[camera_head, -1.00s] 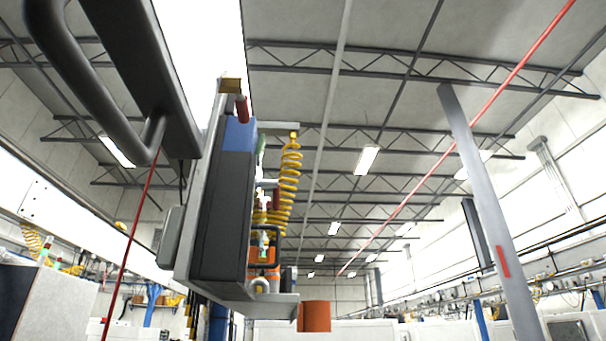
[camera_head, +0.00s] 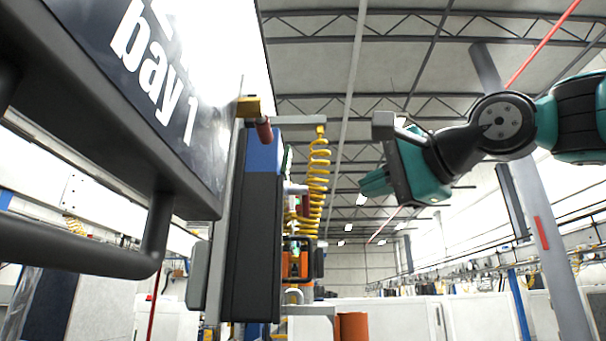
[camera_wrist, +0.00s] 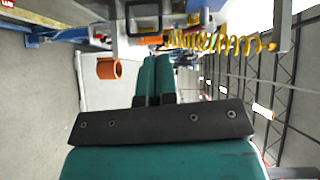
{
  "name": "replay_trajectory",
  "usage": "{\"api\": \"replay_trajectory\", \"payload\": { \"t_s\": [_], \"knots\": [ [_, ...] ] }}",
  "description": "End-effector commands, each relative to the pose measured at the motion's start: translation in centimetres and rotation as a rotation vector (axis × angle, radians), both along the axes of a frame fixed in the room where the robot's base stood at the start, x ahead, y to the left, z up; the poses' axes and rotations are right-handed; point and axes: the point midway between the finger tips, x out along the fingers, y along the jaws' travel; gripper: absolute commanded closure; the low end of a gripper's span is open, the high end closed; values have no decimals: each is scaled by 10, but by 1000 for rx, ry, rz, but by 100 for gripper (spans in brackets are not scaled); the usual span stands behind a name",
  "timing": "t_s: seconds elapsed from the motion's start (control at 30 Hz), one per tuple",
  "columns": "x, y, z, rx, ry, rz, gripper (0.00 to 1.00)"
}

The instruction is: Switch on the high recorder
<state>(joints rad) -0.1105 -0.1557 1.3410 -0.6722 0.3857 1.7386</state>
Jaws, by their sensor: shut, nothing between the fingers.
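The station unit has a tall dark panel with a blue top (camera_head: 263,155), seen nearly edge-on in the head view. An orange-and-black device (camera_head: 297,260) sits on its right side, partly hidden. I cannot tell for certain which part is the high recorder, and no switch is clear. My teal gripper (camera_head: 372,184) is to the right of the unit, pointing left towards it, apart from it. In the wrist view, its two fingers (camera_wrist: 158,62) are together with nothing between them, pointing at the unit, whose parts show along the top edge.
A yellow coiled cable (camera_head: 318,185) hangs between the unit and my gripper; it also shows in the wrist view (camera_wrist: 220,41). An orange cylinder (camera_head: 352,326) sits at the unit's lower right. A dark "bay 1" sign (camera_head: 150,80) with a thick bar fills the left. A grey post (camera_head: 535,220) stands right.

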Motion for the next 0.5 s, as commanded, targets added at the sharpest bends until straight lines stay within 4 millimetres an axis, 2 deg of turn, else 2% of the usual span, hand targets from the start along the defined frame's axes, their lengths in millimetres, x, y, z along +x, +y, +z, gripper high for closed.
{"api": "replay_trajectory", "payload": {
  "t_s": [0.03,0.1,0.17,0.27,0.5],
  "knots": [
    [-5,-1,35,76,-13,0,100],
    [-12,-2,62,158,-18,8,100],
    [-17,-3,77,204,-18,15,100],
    [-20,-3,86,240,-17,20,100],
    [-21,-3,86,244,-16,21,100]
  ]
}}
